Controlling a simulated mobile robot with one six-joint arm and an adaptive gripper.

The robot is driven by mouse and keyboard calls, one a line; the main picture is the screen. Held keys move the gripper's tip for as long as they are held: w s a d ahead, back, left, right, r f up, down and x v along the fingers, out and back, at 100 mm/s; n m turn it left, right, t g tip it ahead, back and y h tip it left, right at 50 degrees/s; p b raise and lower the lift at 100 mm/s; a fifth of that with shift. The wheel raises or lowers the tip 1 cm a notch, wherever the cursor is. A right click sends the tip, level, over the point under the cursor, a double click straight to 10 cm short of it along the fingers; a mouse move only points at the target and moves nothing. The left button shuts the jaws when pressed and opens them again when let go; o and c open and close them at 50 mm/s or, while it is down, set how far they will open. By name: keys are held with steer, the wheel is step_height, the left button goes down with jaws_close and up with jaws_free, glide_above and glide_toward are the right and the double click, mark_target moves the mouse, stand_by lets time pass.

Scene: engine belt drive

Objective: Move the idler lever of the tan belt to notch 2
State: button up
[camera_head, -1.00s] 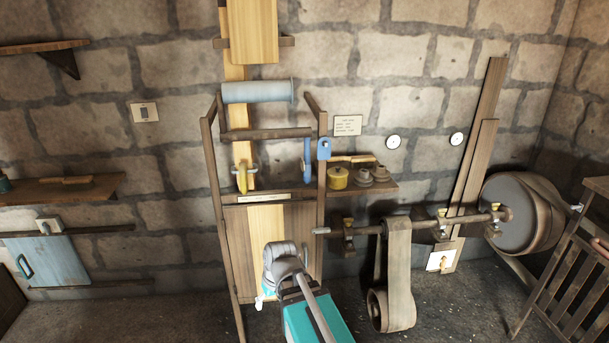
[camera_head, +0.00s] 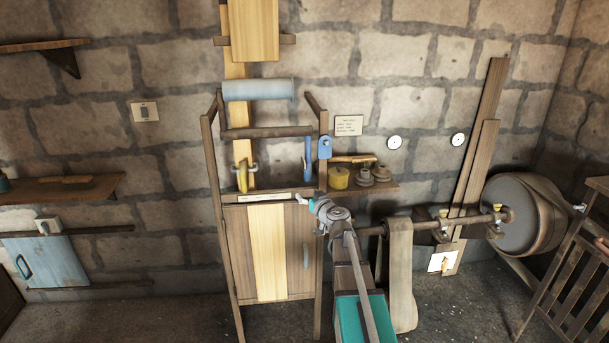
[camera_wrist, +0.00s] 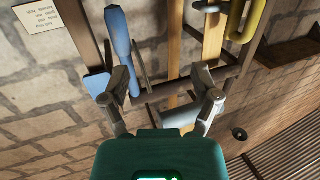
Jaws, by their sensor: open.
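A blue lever (camera_head: 308,160) hangs at the right post of the wooden frame; it also shows in the wrist view (camera_wrist: 118,35). A yellow lever (camera_head: 242,178) hangs at the left, in front of a tan strip (camera_head: 234,130); a yellow bar shows at the upper right of the wrist view (camera_wrist: 250,22). I cannot tell which lever serves the tan belt, and no notch numbers are readable. My gripper (camera_head: 304,199) is below the blue lever, at the cabinet's upper right. In the wrist view its fingers (camera_wrist: 163,82) are apart and empty, the left one close to the blue lever in the picture.
A blue roller (camera_head: 258,90) and a wooden crossbar (camera_head: 268,133) span the frame. A shaft with a brown belt (camera_head: 400,265) and a large wheel (camera_head: 515,215) stand further right.

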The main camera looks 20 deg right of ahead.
mark_target(309, 173)
steer(key=d+h, duration=0.1)
steer(key=d+m, duration=0.1)
steer(key=d, duration=0.1)
steer(key=d+r+h, duration=0.1)
steer(key=d, duration=0.1)
steer(key=shift+w+t+h, duration=0.15)
steer(key=shift+t+h, duration=0.15)
steer(key=shift+w, duration=0.15)
steer(key=w, duration=0.9)
steer(key=w+d, duration=0.1)
steer(key=w, duration=0.3)
steer(key=shift+w, duration=0.25)
steer(key=shift+c, duration=0.3)
jaws_close()
